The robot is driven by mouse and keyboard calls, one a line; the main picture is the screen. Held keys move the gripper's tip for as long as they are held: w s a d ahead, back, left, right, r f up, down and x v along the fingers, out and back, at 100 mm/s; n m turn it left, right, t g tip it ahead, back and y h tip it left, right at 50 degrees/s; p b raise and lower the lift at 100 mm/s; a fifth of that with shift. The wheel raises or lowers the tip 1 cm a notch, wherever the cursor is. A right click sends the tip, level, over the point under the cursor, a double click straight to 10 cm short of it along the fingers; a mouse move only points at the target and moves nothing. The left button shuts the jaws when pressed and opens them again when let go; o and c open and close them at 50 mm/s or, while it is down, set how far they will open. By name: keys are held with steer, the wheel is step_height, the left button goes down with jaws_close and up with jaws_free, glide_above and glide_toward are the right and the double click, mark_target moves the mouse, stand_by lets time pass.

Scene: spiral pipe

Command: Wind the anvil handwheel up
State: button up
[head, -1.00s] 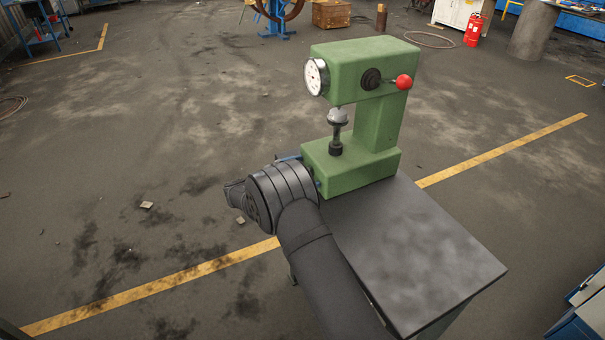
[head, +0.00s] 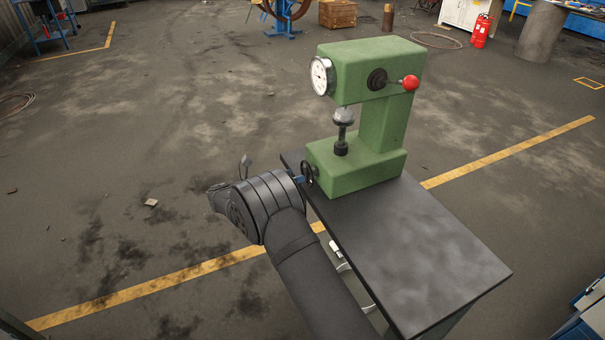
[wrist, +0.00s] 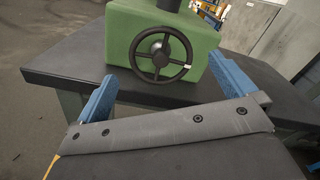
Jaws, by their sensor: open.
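The anvil handwheel (wrist: 161,54) is a black spoked wheel on the front face of the green tester's base (wrist: 116,40). In the head view the handwheel (head: 307,174) shows edge-on beside my wrist. The green hardness tester (head: 372,70) stands upright with a dial, a red-knobbed lever and a round anvil (head: 343,117) on a screw. My gripper (wrist: 166,88) is open, with its two blue fingers on either side of the wheel's lower part in the wrist view. It holds nothing. I cannot tell whether the fingertips reach the rim's depth. In the head view my arm hides most of the gripper.
The tester stands on a dark bench top (head: 420,250), clear toward its near right side. The bench edge lies close beside my gripper. Open floor lies left of the bench, with a yellow line (head: 170,283) and small debris.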

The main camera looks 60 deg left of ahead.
steer(key=s+m, duration=1.1)
steer(key=m, duration=0.4)
steer(key=shift+s+d, duration=0.4)
stand_by(0.4)
steer(key=n+g+y, duration=0.4)
steer(key=n+g, duration=0.4)
steer(key=g, duration=0.5)
glide_toward(307, 170)
steer(key=shift+y, duration=0.3)
steer(key=x, duration=1.2)
steer(key=shift+d+f, duration=0.1)
steer(key=shift+d, duration=0.15)
